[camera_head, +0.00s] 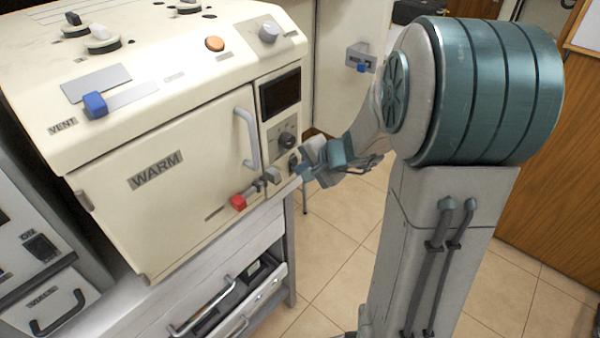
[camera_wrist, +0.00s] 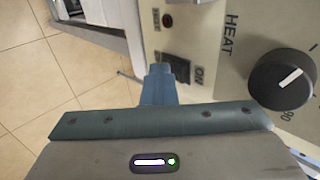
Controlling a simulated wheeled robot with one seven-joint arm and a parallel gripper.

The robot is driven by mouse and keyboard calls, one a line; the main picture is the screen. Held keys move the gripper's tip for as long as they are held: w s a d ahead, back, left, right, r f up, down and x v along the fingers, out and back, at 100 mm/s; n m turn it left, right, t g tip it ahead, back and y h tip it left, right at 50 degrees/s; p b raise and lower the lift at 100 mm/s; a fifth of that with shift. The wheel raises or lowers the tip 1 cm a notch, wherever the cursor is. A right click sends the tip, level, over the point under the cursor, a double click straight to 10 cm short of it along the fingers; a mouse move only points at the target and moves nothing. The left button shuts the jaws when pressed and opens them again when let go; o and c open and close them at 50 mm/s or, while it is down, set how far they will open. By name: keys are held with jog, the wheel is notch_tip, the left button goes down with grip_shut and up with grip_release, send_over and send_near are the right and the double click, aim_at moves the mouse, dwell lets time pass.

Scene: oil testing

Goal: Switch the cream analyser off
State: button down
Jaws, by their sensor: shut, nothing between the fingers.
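The cream analyser (camera_head: 200,185) fills the left of the head view, with a door marked WARM. My gripper (camera_head: 300,168) is shut and empty at the lower right of the analyser's front. In the wrist view its closed fingertips (camera_wrist: 159,70) lie right beside the rocker and overlap its edge. I cannot tell whether they touch it. The gripper partly hides the switch in the head view.
A black HEAT knob (camera_wrist: 283,80) is close to the gripper. A red-handled slider (camera_head: 238,202), the door handle (camera_head: 248,138), a dark display (camera_head: 280,93) and an orange button (camera_head: 214,43) are also on the analyser. Drawers (camera_head: 225,300) lie below. Tiled floor (camera_head: 340,240) is open at right.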

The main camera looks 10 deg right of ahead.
jog(key=shift+w+r+p, duration=0.1)
jog(key=shift+r+p, duration=0.35)
jog(key=shift+r, duration=0.45)
jog(key=s+d+f+v, duration=0.1)
jog(key=v, duration=1.2)
jog(key=shift+s+f, duration=0.2)
jog(key=shift+f, duration=0.05)
